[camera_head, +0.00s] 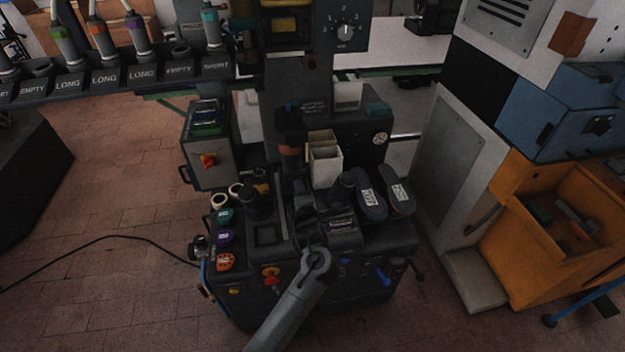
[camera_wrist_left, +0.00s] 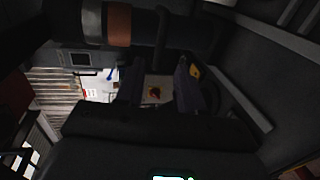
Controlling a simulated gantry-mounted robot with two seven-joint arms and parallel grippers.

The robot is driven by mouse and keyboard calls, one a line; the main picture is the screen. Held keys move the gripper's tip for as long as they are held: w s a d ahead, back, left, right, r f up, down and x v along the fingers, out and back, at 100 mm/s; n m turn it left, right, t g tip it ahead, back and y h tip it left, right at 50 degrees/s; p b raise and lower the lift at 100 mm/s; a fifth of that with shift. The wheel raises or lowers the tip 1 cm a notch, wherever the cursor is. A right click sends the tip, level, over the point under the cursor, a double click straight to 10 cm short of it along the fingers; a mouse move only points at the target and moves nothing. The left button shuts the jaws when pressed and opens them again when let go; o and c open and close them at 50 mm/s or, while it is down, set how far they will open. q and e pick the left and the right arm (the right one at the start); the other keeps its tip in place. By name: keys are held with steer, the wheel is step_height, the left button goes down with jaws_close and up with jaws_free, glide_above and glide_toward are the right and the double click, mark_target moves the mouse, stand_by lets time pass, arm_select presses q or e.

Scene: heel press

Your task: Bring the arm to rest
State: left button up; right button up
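My left arm (camera_head: 290,302) reaches up from the bottom of the head view to the front of the dark heel press (camera_head: 355,258). My left gripper (camera_head: 304,210) is dark against the press and hard to make out there. In the left wrist view its two fingers (camera_wrist_left: 158,88) stand apart, with nothing seen between them but background. The press's upright dark cylinder with an orange-brown band (camera_head: 290,150) is close to the gripper. It also shows along the top of the left wrist view (camera_wrist_left: 119,24). My right gripper is not in view.
A control box (camera_head: 209,147) with a red switch stands left. A rack (camera_head: 115,75) of labelled slots is at upper left. An orange bin (camera_head: 550,235) is at right. Open floor (camera_head: 110,200) lies left.

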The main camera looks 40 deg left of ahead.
arm_select(q)
steer(key=s+f, duration=0.3)
steer(key=s+a+f+m, duration=0.1)
steer(key=s+f, duration=0.2)
steer(key=s+f+m, duration=0.1)
steer(key=s+f, duration=0.2)
steer(key=f, duration=0.1)
steer(key=shift+s+a+f+g+h, duration=0.1)
steer(key=shift+s+a+g+h, duration=0.2)
steer(key=shift+a+g, duration=0.1)
steer(key=s+d+r+m+g+h+p, duration=0.1)
steer(key=s+d+r+m+g+h, duration=0.15)
steer(key=s+d+m+h, duration=0.7)
steer(key=s+d+r+m+g+h, duration=0.1)
steer(key=s+d+m+g+h, duration=0.15)
steer(key=s+d+m, duration=1.2)
step_height(320, 180, up, 38)
steer(key=a+m+p, duration=0.2)
steer(key=m+p, duration=0.1)
steer(key=p, duration=3.5)
steer(key=shift+s+a+m+g+y, duration=0.3)
steer(key=shift+s+a+m+g, duration=0.1)
steer(key=shift+s, duration=0.05)
